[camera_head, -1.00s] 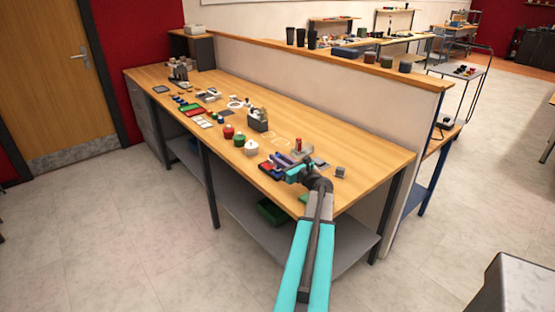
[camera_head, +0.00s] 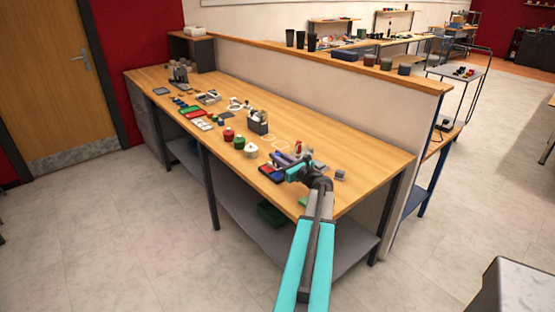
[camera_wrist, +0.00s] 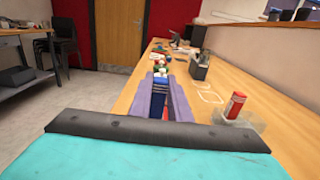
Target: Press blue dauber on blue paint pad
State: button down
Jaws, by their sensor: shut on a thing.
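My gripper (camera_head: 282,158) is over the near right part of the workbench, with its purple fingers (camera_wrist: 164,98) pointing along the bench. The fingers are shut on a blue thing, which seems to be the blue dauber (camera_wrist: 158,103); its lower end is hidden. The blue paint pad (camera_head: 276,177) lies beside a red pad (camera_head: 265,169) at the bench's front edge, just below the gripper in the head view. I cannot tell whether the dauber touches the pad. A red dauber (camera_wrist: 236,105) stands upright in a clear holder (camera_wrist: 238,129) to the right of the fingers.
White, green and red pots (camera_head: 239,142) stand along the front edge, left of the gripper. A dark holder box (camera_head: 258,122) stands behind them. A small grey block (camera_head: 340,174) sits right of the gripper. The bench's back right (camera_head: 355,150) is clear.

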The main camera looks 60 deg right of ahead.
jog(key=shift+r+p, duration=1.3)
jog(key=shift+r, duration=1.2)
jog(key=w+a+f+n+y, duration=0.15)
jog(key=w+a+y, duration=0.35)
jog(key=a, duration=0.6)
jog(key=w+a+n+y+b, duration=0.1)
jog(key=w+a+n+y, duration=0.15)
jog(key=w+a, duration=0.6)
jog(key=w+a+f+n+y, duration=0.1)
jog(key=w+a+n+y, duration=0.3)
jog(key=a, duration=0.9)
jog(key=a+f+n+g+y+b, duration=0.1)
jog(key=a+n+g+y, duration=0.5)
jog(key=a, duration=3.1)
jog(key=f+y, duration=0.1)
jog(key=y, duration=0.2)
jog(key=shift+w+n+g, duration=0.25)
jog(key=shift+n+g, duration=0.05)
jog(key=shift+g, duration=0.1)
jog(key=shift+f, duration=0.1)
